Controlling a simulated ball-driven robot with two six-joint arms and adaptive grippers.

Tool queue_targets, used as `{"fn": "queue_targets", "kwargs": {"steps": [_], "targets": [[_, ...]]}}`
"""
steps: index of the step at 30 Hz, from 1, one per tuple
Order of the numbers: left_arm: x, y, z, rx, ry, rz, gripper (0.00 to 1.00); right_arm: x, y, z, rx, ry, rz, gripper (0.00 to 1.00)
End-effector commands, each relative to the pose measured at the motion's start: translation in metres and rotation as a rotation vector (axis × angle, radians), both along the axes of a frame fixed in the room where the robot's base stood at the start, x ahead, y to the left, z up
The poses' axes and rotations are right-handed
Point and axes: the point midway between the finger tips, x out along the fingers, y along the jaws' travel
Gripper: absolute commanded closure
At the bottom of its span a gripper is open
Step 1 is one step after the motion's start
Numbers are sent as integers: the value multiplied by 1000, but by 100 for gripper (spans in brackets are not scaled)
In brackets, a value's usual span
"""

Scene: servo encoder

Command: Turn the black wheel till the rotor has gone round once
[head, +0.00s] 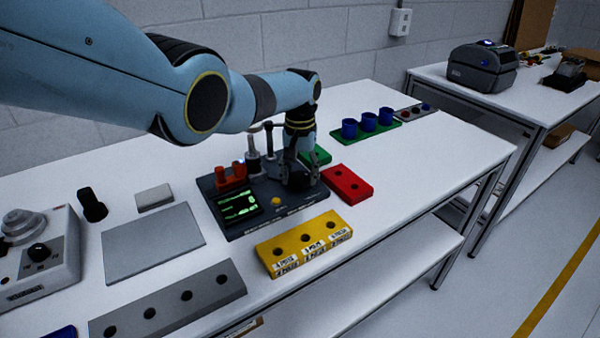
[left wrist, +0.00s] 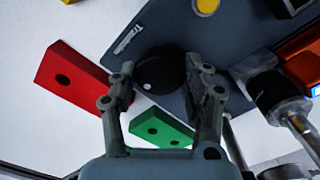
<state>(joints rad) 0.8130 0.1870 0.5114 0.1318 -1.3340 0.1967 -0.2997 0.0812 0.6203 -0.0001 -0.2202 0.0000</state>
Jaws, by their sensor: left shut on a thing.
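The dark grey encoder unit (head: 275,214) lies on the white table, with a lit green display (head: 240,204) and a yellow button (head: 276,201). My left gripper (head: 298,178) points down at the unit's right part and is shut on the black wheel. In the left wrist view, the black wheel (left wrist: 161,70) with a pale dot sits between the two fingers of the left gripper (left wrist: 160,75). In the head view the gripper hides most of the wheel. I cannot tell for sure which part is the rotor. My right gripper is not in view.
A red block (head: 347,184) and a yellow block (head: 304,243) lie close to the unit. A green block (left wrist: 162,128) is beside it too. Orange parts (head: 231,176) and upright metal posts (head: 252,160) stand on the unit's back. Blue cups (head: 367,122) stand further back.

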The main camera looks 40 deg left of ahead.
Motion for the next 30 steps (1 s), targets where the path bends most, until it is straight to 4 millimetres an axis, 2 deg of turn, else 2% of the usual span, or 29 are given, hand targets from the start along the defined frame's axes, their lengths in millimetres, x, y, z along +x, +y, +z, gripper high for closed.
{"fn": "queue_targets", "kwargs": {"steps": [12,28,29,30], "targets": [[1,0,1,-1,-1,-181,84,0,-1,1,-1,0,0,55],[1,0,1,0,-2,-204,84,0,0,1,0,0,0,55],[1,0,1,0,-2,-204,49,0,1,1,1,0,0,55],[1,0,1,0,-2,-204,44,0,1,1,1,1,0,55]]}}
